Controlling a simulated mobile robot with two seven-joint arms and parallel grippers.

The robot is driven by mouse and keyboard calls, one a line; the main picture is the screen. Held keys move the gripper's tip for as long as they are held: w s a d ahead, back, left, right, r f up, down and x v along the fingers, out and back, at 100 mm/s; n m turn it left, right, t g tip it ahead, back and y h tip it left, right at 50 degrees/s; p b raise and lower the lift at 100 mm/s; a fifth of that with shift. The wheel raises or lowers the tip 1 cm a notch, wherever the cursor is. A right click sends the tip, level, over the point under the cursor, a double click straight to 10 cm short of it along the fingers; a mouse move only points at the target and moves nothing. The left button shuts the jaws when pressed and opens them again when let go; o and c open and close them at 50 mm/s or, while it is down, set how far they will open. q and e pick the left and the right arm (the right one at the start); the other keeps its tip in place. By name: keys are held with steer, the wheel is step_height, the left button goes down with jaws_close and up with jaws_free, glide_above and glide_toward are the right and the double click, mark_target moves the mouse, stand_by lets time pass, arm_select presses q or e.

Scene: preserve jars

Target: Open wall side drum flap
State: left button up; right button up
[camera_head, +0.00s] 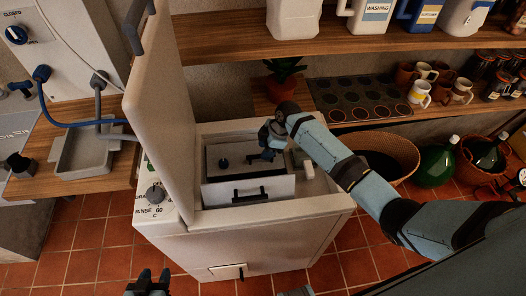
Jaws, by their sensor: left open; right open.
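The white top-loading washer (240,245) stands in the middle with its tall lid (160,90) raised on the left. In its opening, a pale flap panel with a black bar handle (250,194) faces me. My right gripper (268,153) reaches in from the right over this grey panel, open, fingers down. It hides part of the far side, and I cannot tell whether it touches anything. My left gripper (149,281) is open and empty at the bottom edge, in front of the washer.
A wooden shelf (230,40) with jugs runs above. A potted plant (284,78) stands behind the washer. A grey tray (82,155) sits on the left counter. A basket (402,150) and green bottles (436,165) stand at right. Tiled floor in front is clear.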

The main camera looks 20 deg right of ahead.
steer(key=shift+x, duration=1.3)
jaws_close()
steer(key=shift+r, duration=0.1)
